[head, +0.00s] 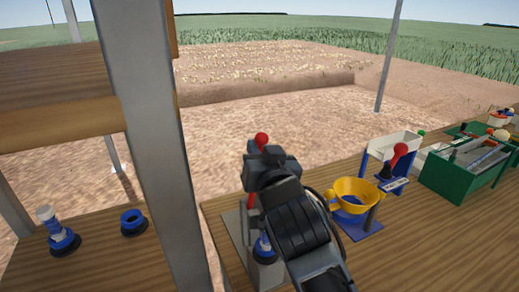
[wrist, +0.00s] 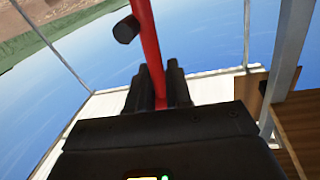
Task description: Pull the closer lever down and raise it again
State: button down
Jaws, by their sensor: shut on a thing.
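The closer lever (head: 262,138) has a red ball knob, which shows just above my gripper (head: 263,156) in the head view. In the wrist view the lever's red rod (wrist: 148,40) runs down between the two black fingers of my gripper (wrist: 160,90). The gripper is shut on the rod. A dark peg sticks out from the rod's side in the wrist view. My gripper and arm hide much of the lever and its stand (head: 236,232) in the head view. A second lever (head: 401,150), also with a red knob, stands farther right, apart from the gripper.
A yellow funnel (head: 356,188) on a blue base stands right of my arm. A white tray (head: 394,144) and a green box (head: 462,182) stand beyond it on the wooden table (head: 425,235). A grey post (head: 155,130) rises at the left, by a blue-and-black ring (head: 133,223).

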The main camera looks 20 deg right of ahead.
jog(key=shift+d+r, duration=0.15)
jog(key=shift+r, duration=0.05)
jog(key=d+f+m+g+y+b, duration=0.1)
jog(key=d+f+m+b, duration=0.1)
jog(key=d+f+m, duration=0.4)
jog(key=shift+d+f+m, duration=0.25)
jog(key=shift+d+m, duration=1.25)
jog(key=shift+d, duration=0.7)
jog(key=c, duration=1.2)
grip_release()
jog(key=shift+o, duration=0.5)
jog(key=shift+f, duration=0.2)
jog(key=shift+s+a+b, duration=0.1)
jog(key=shift+s+b, duration=0.05)
jog(key=shift+b, duration=0.15)
